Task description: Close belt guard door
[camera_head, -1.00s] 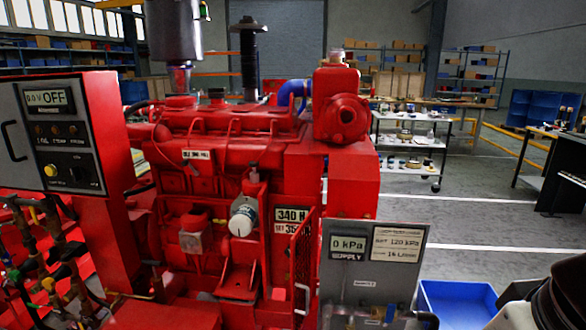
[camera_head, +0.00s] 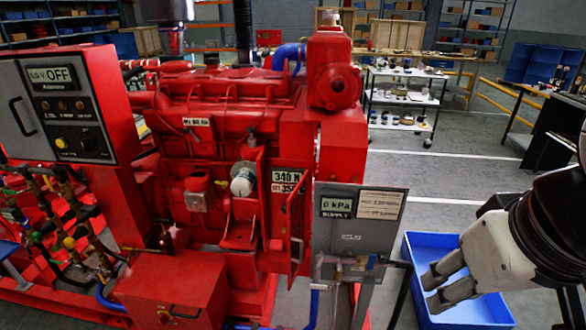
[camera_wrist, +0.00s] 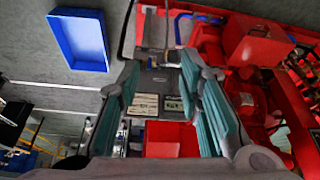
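The belt guard door (camera_head: 297,232) is a narrow red mesh panel with a red handle on the red engine's right side. It stands steeply angled to the head camera, swung out from the engine, and is partly hidden by the grey supply panel (camera_head: 330,232). My gripper (camera_head: 445,288) is to the right of the door and the panel, over the blue bin, apart from both and empty. In the wrist view my gripper (camera_wrist: 165,95) shows its two teal-padded fingers wide apart, with the grey panel seen between them. I cannot clearly make out the door in the wrist view.
The supply panel on its post stands between my gripper and the door. A blue bin (camera_head: 418,250) lies below my gripper, and also shows in the wrist view (camera_wrist: 80,38). A control box (camera_head: 70,105) is at the left. Floor behind the bin is clear.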

